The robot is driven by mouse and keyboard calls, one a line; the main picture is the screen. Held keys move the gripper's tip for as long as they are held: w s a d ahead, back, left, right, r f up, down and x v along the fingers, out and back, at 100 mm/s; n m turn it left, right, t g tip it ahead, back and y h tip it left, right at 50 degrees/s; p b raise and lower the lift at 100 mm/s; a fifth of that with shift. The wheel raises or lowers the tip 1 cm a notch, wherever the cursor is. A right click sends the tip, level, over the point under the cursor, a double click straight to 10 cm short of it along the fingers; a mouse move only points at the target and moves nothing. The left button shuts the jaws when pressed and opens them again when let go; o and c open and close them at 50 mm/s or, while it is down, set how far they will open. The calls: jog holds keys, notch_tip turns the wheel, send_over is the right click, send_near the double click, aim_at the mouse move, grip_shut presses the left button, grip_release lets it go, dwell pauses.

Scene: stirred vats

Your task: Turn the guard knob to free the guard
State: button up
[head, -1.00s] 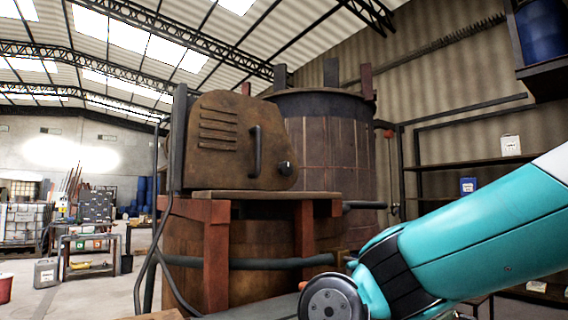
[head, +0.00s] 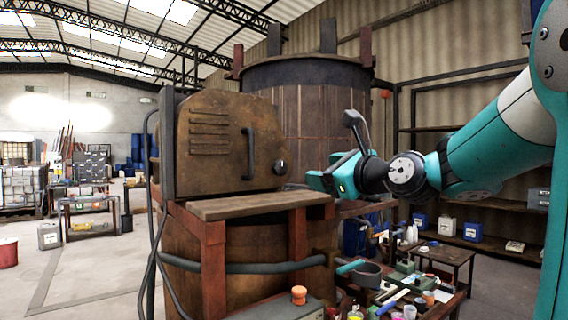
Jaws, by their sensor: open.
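The guard (head: 208,150) is a rusty brown metal cover with vent slots and a dark vertical handle (head: 250,153). It stands closed on a wooden ledge in front of a large vat. The guard knob (head: 281,167) is a small dark round knob with a light mark, at the guard's lower right. My gripper (head: 318,180) is to the right of the knob, at about its height in the picture, and apart from it. Its teal body faces left. The jaws are open and I see nothing between them.
The wooden ledge (head: 262,205) juts out below the guard. A cluttered bench (head: 400,290) with a pot, bottles and tools lies below my arm. An orange-topped knob (head: 299,295) stands at the front. The vat (head: 325,115) rises behind. Open floor lies at the left.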

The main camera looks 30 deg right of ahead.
aim_at(282, 167)
jog(key=w+p, duration=0.1)
jog(key=w, duration=0.3)
jog(key=w+p, duration=0.2)
jog(key=w, duration=0.3)
jog(key=w+p, duration=0.2)
jog(key=w, duration=0.2)
jog(key=shift+w+a+r, duration=0.1)
jog(key=shift+w+a, duration=0.15)
jog(key=shift+w, duration=0.1)
jog(key=shift+w+p, duration=0.35)
jog(key=shift+w, duration=0.15)
jog(key=c, duration=0.9)
